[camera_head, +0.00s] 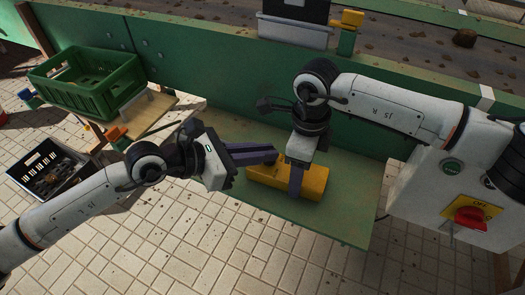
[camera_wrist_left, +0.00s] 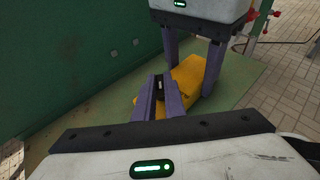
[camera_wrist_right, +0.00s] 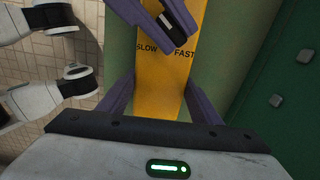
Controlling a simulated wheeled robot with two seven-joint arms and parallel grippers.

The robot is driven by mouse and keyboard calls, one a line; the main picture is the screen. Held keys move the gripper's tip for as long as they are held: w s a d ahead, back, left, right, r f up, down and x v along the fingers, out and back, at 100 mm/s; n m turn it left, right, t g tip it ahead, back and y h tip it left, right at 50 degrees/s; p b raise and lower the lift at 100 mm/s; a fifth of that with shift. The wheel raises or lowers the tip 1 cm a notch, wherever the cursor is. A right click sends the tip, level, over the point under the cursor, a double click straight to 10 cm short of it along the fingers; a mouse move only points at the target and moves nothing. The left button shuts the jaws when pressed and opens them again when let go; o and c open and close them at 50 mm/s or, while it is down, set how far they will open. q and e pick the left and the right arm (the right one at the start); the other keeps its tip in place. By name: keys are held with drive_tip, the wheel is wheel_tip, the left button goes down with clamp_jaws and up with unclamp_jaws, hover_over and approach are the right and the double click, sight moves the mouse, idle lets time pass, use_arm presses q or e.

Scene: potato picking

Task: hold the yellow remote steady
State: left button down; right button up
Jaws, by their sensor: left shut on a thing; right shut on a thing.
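The yellow remote (camera_head: 314,183) lies on the green shelf (camera_head: 340,220). In the right wrist view the remote (camera_wrist_right: 160,98) shows the words SLOW and FAST. My right gripper (camera_head: 296,182) reaches down from above, its fingers on both long sides of the remote, shut on it. My left gripper (camera_head: 272,156) comes from the left, its fingertips over the remote's top. In the left wrist view its fingers are close together around a small dark part (camera_wrist_left: 158,86), seemingly a knob on the remote. The fingers hide most of this part.
A green crate (camera_head: 90,85) stands on a wooden stand at the left, with a black crate (camera_head: 50,170) on the floor below. A control box with a red knob (camera_head: 470,217) is at the right. A green wall (camera_head: 200,60) runs behind the shelf.

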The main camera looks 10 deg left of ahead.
use_arm(q)
drive_tip(key=m+g, duration=0.1)
drive_tip(key=m+g+h, duration=0.1)
drive_tip(key=shift+w+a+f+g, duration=0.15)
drive_tip(key=shift+a+f+g, duration=0.05)
drive_tip(key=shift+f+g, duration=0.15)
use_arm(e)
drive_tip(key=shift+a+r, duration=0.1)
use_arm(q)
drive_tip(key=m+g, duration=0.1)
drive_tip(key=m+g+h, duration=0.1)
drive_tip(key=m+g, duration=0.1)
drive_tip(key=shift+w+r, duration=0.15)
drive_tip(key=shift+w, duration=0.15)
drive_tip(key=m+g, duration=0.1)
drive_tip(key=g, duration=0.1)
drive_tip(key=m+g, duration=0.1)
drive_tip(key=m, duration=0.1)
drive_tip(key=shift+w+g, duration=0.2)
drive_tip(key=shift+g, duration=0.15)
drive_tip(key=shift+m+g, duration=0.8)
drive_tip(key=c, duration=1.8)
unclamp_jaws()
drive_tip(key=shift+w+a+r, duration=0.1)
